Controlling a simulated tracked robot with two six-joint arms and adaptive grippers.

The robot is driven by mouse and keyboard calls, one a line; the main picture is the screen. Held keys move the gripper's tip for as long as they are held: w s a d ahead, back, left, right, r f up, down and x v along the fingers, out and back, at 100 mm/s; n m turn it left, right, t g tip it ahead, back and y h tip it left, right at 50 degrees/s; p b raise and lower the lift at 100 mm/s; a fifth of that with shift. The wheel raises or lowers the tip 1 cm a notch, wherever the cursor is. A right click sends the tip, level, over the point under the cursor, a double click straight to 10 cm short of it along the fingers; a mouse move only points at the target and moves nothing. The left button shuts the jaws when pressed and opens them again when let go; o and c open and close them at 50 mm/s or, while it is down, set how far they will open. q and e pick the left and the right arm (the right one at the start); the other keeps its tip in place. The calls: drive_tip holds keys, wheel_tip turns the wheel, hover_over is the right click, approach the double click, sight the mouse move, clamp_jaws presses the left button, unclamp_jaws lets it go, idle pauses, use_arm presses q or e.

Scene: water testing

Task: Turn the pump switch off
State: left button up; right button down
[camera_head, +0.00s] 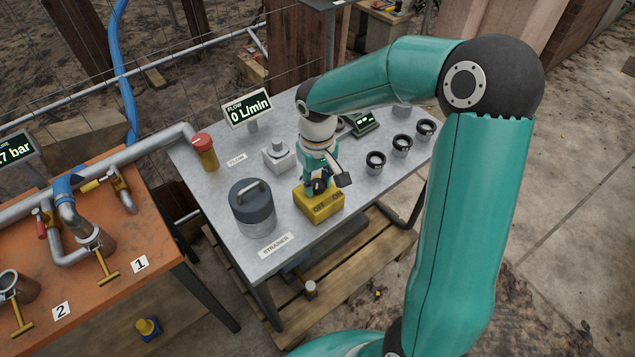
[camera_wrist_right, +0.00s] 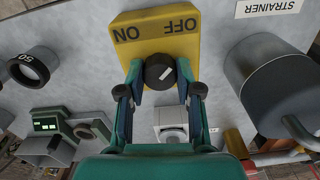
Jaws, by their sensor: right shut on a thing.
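The yellow switch box (camera_head: 319,212) sits on the grey metal table, marked OFF and ON. It also shows in the right wrist view (camera_wrist_right: 150,45), where the labels are upside down. My right gripper (camera_head: 318,182) reaches down onto the box from above and is shut on its black knob (camera_wrist_right: 160,70). One finger is on each side of the knob. The knob's white mark slants up and right in the wrist view, toward the OFF side. The flow display (camera_head: 247,107) reads 0 L/min. My left gripper is not in view.
A grey strainer canister (camera_head: 252,212) stands left of the box. A white block with a button (camera_head: 279,157) is behind it, and a red-capped yellow cylinder (camera_head: 205,152) is farther left. An orange pipe bench (camera_head: 130,235) stands at the left.

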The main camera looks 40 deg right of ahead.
sight(317, 183)
drive_tip(key=shift+r, duration=0.1)
idle(0.3)
drive_tip(key=c, duration=0.8)
unclamp_jaws()
drive_tip(key=shift+o, duration=0.2)
wheel_tip(317, 183, up, 12)
